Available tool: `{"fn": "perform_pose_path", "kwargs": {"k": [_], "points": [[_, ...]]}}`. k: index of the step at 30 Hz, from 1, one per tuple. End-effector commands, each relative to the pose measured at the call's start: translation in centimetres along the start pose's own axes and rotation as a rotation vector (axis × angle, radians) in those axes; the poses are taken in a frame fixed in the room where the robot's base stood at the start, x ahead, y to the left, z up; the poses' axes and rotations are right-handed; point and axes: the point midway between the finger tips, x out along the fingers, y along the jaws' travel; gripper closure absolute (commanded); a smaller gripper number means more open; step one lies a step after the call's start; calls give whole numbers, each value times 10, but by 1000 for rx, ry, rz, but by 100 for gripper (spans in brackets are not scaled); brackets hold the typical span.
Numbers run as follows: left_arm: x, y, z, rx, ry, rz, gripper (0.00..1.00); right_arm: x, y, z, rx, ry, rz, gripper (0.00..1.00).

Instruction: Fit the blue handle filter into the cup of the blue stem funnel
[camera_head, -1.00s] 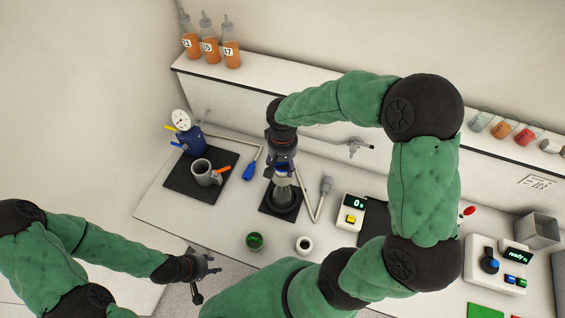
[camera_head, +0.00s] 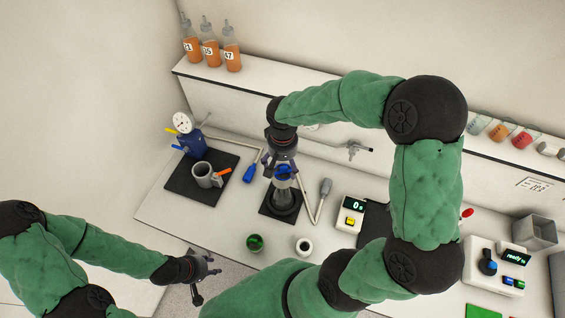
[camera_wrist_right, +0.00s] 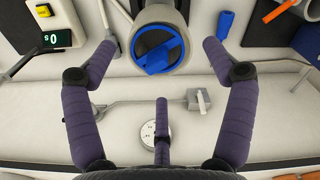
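The blue handle filter (camera_wrist_right: 157,48) lies at the mouth of a round grey cup (camera_wrist_right: 178,15) in the right wrist view, its blue rim inside the cup's edge. It also shows in the head view (camera_head: 284,171), above a dark grey base. I take this cup to be the blue stem funnel's; its stem is hidden. My right gripper (camera_wrist_right: 160,75) is open, its purple fingers spread and empty, apart from the filter. In the head view the right gripper (camera_head: 283,160) is over the cup. My left gripper (camera_head: 212,267) is low at the front left, empty; its finger gap is unclear.
A scale (camera_head: 351,212) stands right.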

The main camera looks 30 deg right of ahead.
Motion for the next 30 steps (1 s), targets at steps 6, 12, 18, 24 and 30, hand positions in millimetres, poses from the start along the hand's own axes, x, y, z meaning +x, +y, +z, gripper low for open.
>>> {"fn": "perform_pose_path", "kwargs": {"k": [6, 12, 18, 24, 30], "points": [[0, 0, 0, 0, 0, 0, 60, -1, 0, 0, 0, 1, 0, 16], [0, 0, 0, 0, 0, 0, 60, -21, 0, -1, 2, 5, -1, 16], [0, 0, 0, 0, 0, 0, 60, -61, 0, -1, 0, 5, -1, 16], [0, 0, 0, 0, 0, 0, 60, -96, 0, -1, 0, 3, -1, 16], [0, 0, 0, 0, 0, 0, 60, -116, 0, 0, 0, 1, 0, 16]]}}
